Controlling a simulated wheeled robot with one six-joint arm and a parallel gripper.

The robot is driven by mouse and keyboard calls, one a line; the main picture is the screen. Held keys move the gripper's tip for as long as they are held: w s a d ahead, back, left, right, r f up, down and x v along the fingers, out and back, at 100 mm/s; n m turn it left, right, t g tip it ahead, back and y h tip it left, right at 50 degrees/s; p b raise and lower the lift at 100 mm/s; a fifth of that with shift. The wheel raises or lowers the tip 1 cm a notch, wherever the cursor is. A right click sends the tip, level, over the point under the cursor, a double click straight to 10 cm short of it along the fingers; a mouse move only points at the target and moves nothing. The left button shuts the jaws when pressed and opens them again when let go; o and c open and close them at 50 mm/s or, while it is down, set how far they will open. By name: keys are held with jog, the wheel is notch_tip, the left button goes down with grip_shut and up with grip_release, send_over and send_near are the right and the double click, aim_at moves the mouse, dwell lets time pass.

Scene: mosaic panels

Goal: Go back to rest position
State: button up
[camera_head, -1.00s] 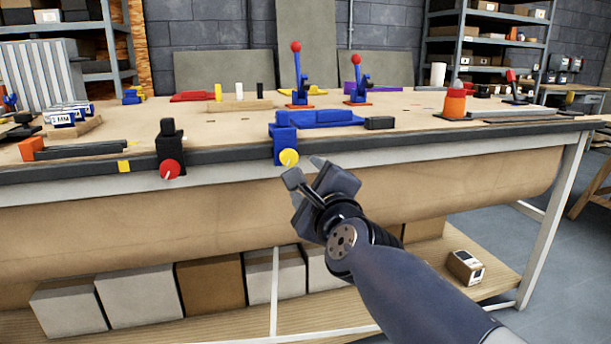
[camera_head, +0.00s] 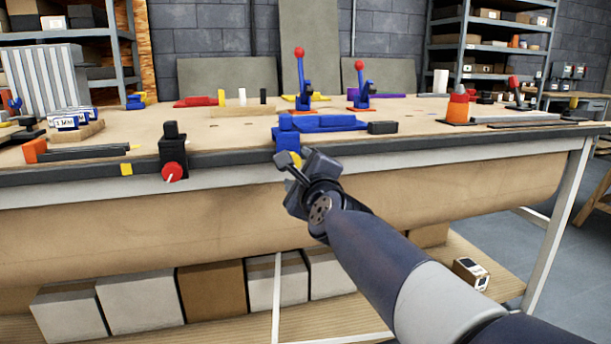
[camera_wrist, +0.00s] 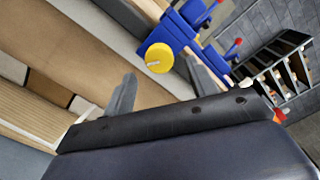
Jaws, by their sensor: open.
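My gripper (camera_head: 296,168) is in front of the workbench's front edge in the head view, close to the blue clamp-like fixture (camera_head: 287,139). The fixture's yellow round knob (camera_head: 284,159) is partly hidden behind my gripper. In the wrist view the yellow knob (camera_wrist: 159,57) shows whole, with a pale mark on its face, beyond and between the two spread fingers (camera_wrist: 160,88). The fingers are open, with nothing between them. I cannot tell from the head view exactly how far the fingertips are from the knob.
The workbench (camera_head: 225,140) fills the middle. A black fixture with a red knob (camera_head: 172,172) hangs at its front edge to the left. Two blue toggle clamps (camera_head: 304,90) stand farther back. Boxes (camera_head: 137,301) sit on the lower shelf. Open floor (camera_head: 520,260) lies at right.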

jog(key=x, duration=0.3)
dwell(0.5)
